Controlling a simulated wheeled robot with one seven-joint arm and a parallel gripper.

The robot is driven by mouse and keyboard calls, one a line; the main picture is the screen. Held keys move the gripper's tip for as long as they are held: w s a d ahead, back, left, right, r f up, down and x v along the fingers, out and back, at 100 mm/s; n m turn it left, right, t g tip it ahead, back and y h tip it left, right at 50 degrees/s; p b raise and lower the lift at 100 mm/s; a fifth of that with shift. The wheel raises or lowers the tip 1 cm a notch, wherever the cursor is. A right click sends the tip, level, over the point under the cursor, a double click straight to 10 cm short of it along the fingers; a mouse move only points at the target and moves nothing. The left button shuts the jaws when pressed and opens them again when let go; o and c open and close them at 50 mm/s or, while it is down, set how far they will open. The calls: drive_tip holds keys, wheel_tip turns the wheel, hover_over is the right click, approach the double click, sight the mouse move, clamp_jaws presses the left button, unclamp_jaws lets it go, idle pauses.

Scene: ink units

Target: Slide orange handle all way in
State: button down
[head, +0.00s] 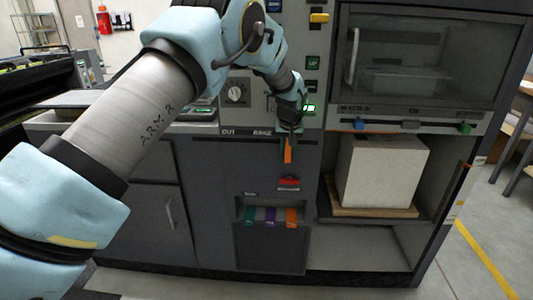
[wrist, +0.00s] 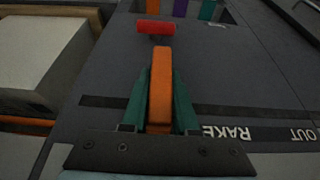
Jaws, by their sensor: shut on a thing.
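The orange handle (head: 288,152) hangs at the front of the dark machine panel, just below a dark horizontal slot near the "RAKE" label. In the wrist view the orange handle (wrist: 161,88) stands upright in the middle, between the two green fingers. My gripper (head: 291,128) is at the handle in the head view, and in the wrist view my gripper (wrist: 160,118) is shut on it, one finger on each side. The handle's far end lies over the dark panel. How far its rod runs into the machine is hidden.
A red handle (head: 289,183) is below the orange one and shows in the wrist view (wrist: 156,27). Green, purple and orange tabs (head: 270,217) sit in a bin lower down. A white block (head: 382,172) stands on a wooden board in the open bay at right.

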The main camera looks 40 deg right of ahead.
drive_tip(key=s+d, duration=0.5)
drive_tip(key=shift+s+d, duration=0.25)
drive_tip(key=shift+d, duration=0.15)
drive_tip(key=shift+s+d+r, duration=0.1)
drive_tip(key=shift+s+d, duration=0.15)
drive_tip(key=shift+s, duration=0.05)
drive_tip(key=shift+d, duration=0.1)
drive_tip(key=c, duration=0.7)
unclamp_jaws()
drive_tip(key=b, duration=0.3)
approach(314, 149)
drive_tip(key=s+a+r, duration=0.2)
drive_tip(key=a, duration=0.1)
drive_tip(key=shift+s+r, duration=0.25)
drive_tip(key=shift+r, duration=0.05)
